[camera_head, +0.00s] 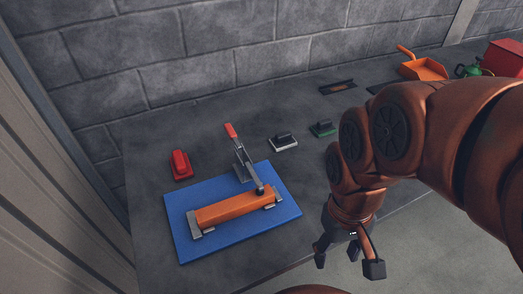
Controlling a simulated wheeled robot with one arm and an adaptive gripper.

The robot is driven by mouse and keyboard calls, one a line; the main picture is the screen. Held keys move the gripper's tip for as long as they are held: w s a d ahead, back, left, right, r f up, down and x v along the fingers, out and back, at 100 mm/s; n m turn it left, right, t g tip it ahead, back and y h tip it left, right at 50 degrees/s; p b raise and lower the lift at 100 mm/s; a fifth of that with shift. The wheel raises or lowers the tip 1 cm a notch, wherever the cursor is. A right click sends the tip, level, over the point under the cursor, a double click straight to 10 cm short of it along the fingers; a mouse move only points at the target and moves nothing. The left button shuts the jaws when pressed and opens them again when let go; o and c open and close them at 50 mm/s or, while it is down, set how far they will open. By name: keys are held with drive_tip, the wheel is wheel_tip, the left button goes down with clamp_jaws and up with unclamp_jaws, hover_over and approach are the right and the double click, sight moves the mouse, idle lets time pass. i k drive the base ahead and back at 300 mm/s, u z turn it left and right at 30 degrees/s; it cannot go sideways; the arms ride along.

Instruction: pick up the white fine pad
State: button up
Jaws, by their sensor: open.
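The white fine pad (283,145) lies on the grey bench behind the blue board. It has a pale base and a dark grip on top. A similar pad with a green base (323,129) lies to its right. My gripper (347,265) is open and empty at the lower right, by the bench's front edge. It is well apart from the white pad, to its right and nearer the camera.
A blue board (180,234) holds an orange block (233,208) and a red-handled toggle clamp (239,155). A red item (180,165) lies at left. An orange dustpan (424,69) and a red bin (504,57) stand far right. A block wall closes the back.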

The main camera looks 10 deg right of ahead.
sight(283, 141)
drive_tip(key=u, duration=3.55)
drive_tip(key=k, duration=1.2)
drive_tip(key=z, duration=1.2)
